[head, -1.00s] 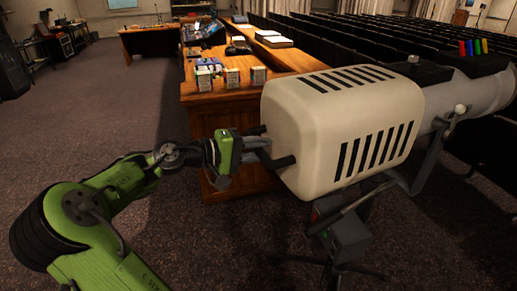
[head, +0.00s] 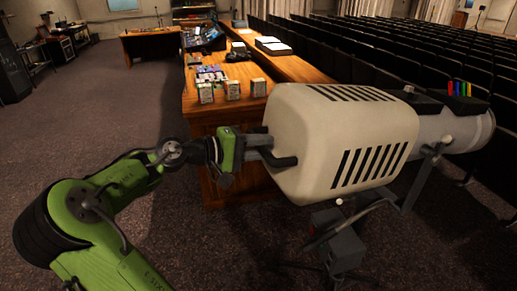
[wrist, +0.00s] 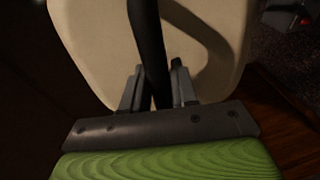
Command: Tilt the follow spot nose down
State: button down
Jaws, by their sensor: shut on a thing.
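The follow spot (head: 335,140) has a cream slotted housing and a grey barrel (head: 455,132) pointing right, away from me. The barrel looks roughly level in the head view; its exact tilt is hard to judge. A black handle (head: 284,161) sticks out of the housing's rear. My gripper (head: 264,148) is at this rear end, shut on the handle. In the wrist view the black handle bar (wrist: 148,40) runs between the two fingers of my gripper (wrist: 156,88), with the cream rear panel (wrist: 92,45) behind it. The fingertips are partly hidden in the head view.
The spot sits on a yoke (head: 421,182) over a dark stand (head: 340,252). A wooden desk (head: 240,116) behind it holds small boxes (head: 231,89) and a mixing console. Rows of dark seats (head: 400,70) fill the right. Carpet is clear at left.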

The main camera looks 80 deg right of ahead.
aim_at(283, 133)
jog(key=r, duration=0.1)
jog(key=r+p, duration=0.2)
jog(key=shift+s+d+r, duration=0.25)
jog(key=shift+s+r, duration=0.05)
jog(key=shift+r, duration=0.05)
jog(key=c, duration=1)
grip_release()
jog(key=shift+f, duration=0.15)
jog(key=shift+f, duration=0.1)
jog(key=shift+w+a, duration=0.15)
jog(key=shift+w, duration=0.1)
jog(key=p+v, duration=0.1)
jog(key=v, duration=1.4)
